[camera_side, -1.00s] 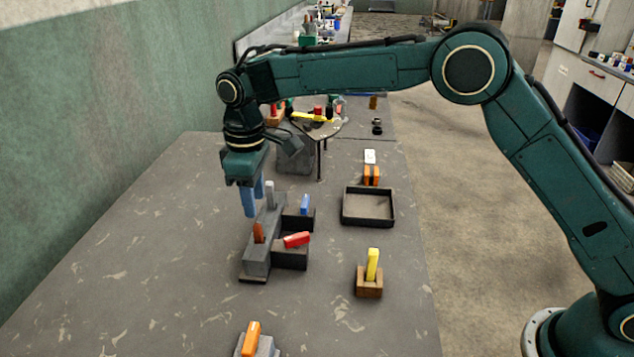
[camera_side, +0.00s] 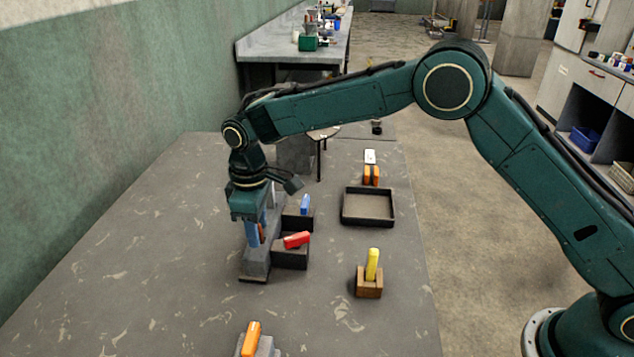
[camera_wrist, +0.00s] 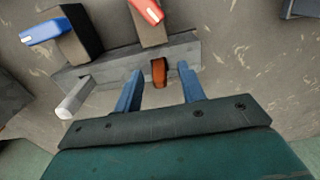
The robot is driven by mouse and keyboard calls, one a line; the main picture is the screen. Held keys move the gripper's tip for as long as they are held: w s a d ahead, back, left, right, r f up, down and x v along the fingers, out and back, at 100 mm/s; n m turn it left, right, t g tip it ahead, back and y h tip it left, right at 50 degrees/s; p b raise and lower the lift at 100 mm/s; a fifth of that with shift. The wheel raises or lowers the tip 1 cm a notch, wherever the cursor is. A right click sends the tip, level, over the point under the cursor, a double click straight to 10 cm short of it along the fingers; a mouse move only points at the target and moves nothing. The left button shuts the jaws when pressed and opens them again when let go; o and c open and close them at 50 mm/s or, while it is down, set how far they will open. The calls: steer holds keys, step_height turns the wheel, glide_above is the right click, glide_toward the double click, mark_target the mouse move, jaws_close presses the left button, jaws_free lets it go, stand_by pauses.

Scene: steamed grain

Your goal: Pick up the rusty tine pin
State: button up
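The rusty tine pin (camera_wrist: 159,72) is a brown-orange upright piece in a long grey block (camera_wrist: 110,68). In the side view the pin (camera_side: 262,231) is partly hidden by my gripper, and the block (camera_side: 256,262) stands on the table. My gripper (camera_wrist: 160,69) is open, with its two blue fingers on either side of the pin. Gaps show between the pin and both fingers in the wrist view. In the side view my gripper (camera_side: 258,230) points down over the block. A light grey pin (camera_wrist: 76,97) stands in the same block, left of the fingers in the wrist view.
Dark boxes beside the block hold a blue piece (camera_side: 305,204) and a red piece (camera_side: 297,240). A black tray (camera_side: 346,208) and a wooden holder (camera_side: 369,284) with a yellow piece (camera_side: 372,262) stand right. An orange piece (camera_side: 251,338) is at the front.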

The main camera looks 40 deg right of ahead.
steer(key=shift+f, duration=0.45)
jaws_close()
steer(key=shift+r, duration=0.1)
steer(key=shift+r, duration=0.1)
step_height(320, 180, up, 20)
stand_by(0.9)
stand_by(0.4)
